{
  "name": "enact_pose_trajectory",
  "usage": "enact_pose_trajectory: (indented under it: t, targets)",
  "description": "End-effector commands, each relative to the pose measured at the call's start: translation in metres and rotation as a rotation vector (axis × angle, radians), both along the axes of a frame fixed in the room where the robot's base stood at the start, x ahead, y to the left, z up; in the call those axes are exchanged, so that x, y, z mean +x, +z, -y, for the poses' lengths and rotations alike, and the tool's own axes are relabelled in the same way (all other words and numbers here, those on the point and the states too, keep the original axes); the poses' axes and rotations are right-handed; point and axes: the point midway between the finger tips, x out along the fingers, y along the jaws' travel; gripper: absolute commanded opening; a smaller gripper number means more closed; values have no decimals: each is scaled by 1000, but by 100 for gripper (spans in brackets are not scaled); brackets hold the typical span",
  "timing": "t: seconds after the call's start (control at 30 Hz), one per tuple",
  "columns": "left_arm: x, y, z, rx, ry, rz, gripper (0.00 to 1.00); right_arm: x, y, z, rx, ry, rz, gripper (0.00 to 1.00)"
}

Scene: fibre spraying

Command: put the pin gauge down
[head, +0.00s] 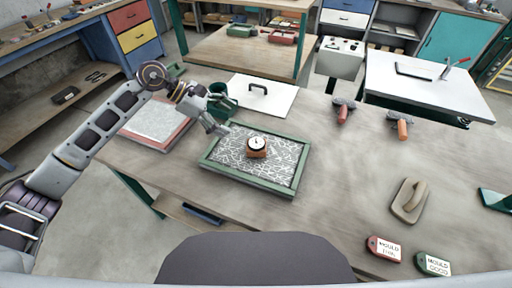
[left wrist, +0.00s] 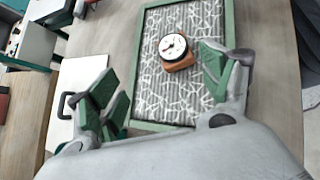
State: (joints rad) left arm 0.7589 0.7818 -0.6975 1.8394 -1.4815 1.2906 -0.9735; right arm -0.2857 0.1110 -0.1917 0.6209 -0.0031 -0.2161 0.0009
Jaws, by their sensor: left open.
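The pin gauge (head: 257,146) has a round white dial on an orange-brown base. It stands on the patterned grey panel inside the green-framed mould (head: 213,162) on the table. In the left wrist view the gauge (left wrist: 176,50) stands on the panel, with its dial facing up. My left gripper (head: 222,126) is over the left edge of the green frame. In the left wrist view the left gripper (left wrist: 160,85) has its green-padded fingers spread wide, with nothing between them. The gauge is apart from both fingers, beyond their tips. My right gripper is not seen.
A red-framed tray (head: 135,143) lies left of the green mould. A white board with a black handle (head: 258,88) lies behind it. Two handled tools (head: 342,115), a beige float (head: 409,201) and red and green mould tags (head: 384,249) lie to the right. The table's middle right is clear.

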Motion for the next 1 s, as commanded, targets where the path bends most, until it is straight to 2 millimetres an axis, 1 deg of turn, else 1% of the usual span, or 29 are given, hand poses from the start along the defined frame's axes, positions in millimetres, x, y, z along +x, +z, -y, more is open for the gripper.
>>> enact_pose_trajectory:
  t: [0.03, 0.13, 0.27, 0.43, 0.73, 0.87, 1.0]
  targets:
    - [-5, -4, -3, 22, 5, -40, 80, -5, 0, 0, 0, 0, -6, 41]
    - [-12, -9, -8, 51, 25, -108, 80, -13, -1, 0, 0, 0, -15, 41]
    - [-13, -9, -8, 51, 57, -143, 80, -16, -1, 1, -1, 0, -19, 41]
    - [-12, -9, -8, 50, 67, -153, 80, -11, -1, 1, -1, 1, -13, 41]
    - [-12, -10, -6, 48, 66, -152, 80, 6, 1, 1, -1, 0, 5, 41]
    - [-13, -15, 0, 48, 65, -153, 80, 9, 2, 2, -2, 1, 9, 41]
    - [-13, -25, 10, 48, 65, -153, 80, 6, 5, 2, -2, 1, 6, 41]
